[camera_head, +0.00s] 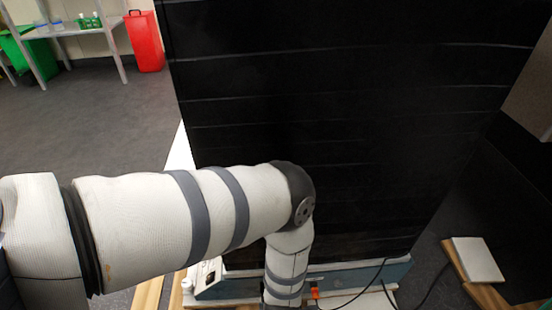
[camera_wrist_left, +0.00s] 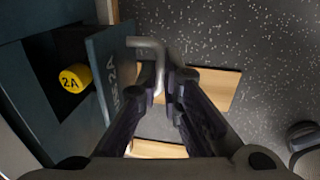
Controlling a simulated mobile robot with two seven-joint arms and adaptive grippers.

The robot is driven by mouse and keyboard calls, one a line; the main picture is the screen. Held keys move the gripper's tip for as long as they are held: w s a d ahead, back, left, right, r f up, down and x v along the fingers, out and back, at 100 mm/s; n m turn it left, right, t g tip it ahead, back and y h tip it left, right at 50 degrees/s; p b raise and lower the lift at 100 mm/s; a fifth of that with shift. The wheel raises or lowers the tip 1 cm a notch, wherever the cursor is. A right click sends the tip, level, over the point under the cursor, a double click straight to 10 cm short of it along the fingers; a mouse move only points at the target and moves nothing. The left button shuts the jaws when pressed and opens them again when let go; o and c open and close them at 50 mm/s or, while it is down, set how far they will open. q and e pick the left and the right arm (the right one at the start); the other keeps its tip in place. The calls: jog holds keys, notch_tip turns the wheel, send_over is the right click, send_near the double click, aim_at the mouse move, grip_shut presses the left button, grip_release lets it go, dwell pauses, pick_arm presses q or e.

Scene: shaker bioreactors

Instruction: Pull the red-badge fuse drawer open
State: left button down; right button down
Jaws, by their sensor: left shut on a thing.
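In the left wrist view, the fuse drawer front (camera_wrist_left: 108,75) is a blue-grey panel with partly hidden lettering ending in "2A". It stands out from the blue-grey housing (camera_wrist_left: 32,100), with a dark open space behind it. A yellow round fuse marked "2A" (camera_wrist_left: 75,78) shows in that space. A bent grey metal handle (camera_wrist_left: 148,48) projects from the front. My left gripper (camera_wrist_left: 168,82) is shut on this handle. No red badge is visible on this front. In the head view my left arm hides the drawer and gripper. My right gripper is out of view.
A large black panelled cabinet (camera_head: 320,110) fills the middle of the head view, above a blue-grey strip (camera_head: 350,278) with black cables. A white flat block (camera_head: 478,260) lies on wood at right. Speckled floor (camera_wrist_left: 260,50) is open beside the handle.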

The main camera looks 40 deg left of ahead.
pick_arm(q)
jog(key=s+d, duration=0.2)
jog(key=shift+s+d, duration=0.15)
jog(key=shift+d, duration=0.15)
jog(key=c, duration=1.7)
grip_release()
jog(key=r, duration=0.4)
jog(key=d+r, duration=0.1)
jog(key=r, duration=0.3)
jog(key=s+r, duration=0.1)
jog(key=r, duration=0.3)
jog(key=shift+s+d, duration=0.1)
jog(key=shift+d, duration=0.2)
